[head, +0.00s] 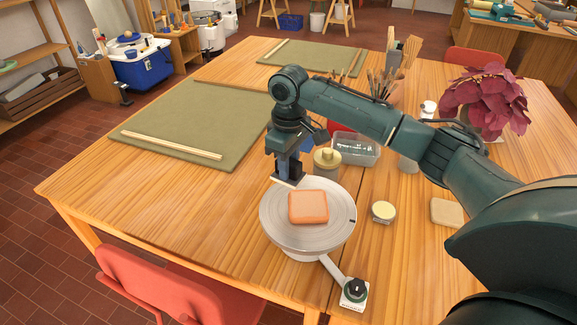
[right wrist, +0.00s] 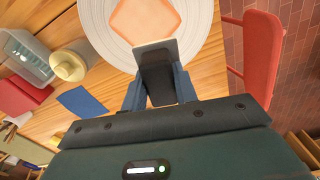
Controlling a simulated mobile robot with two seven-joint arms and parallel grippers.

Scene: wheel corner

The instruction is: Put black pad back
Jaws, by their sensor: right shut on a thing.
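My right gripper (head: 287,179) points down at the far left edge of the grey turntable wheel (head: 334,238). It is shut on a dark piece, seemingly the black pad (right wrist: 157,80), with a pale grey flat plate at its outer end. In the right wrist view the piece sits between the blue fingers, and the plate overlaps the wheel's rim. I cannot tell whether it touches the wheel. An orange clay slab (head: 308,207) lies on the wheel, close to the plate. My left gripper is out of view.
A yellowish lidded jar (head: 327,161), a clear bin (head: 357,149) and a blue cloth (right wrist: 82,102) are behind the wheel. A small round tin (head: 383,211) and a beige block (head: 447,212) lie to its right. A green mat (head: 195,122) lies left; wood between is clear.

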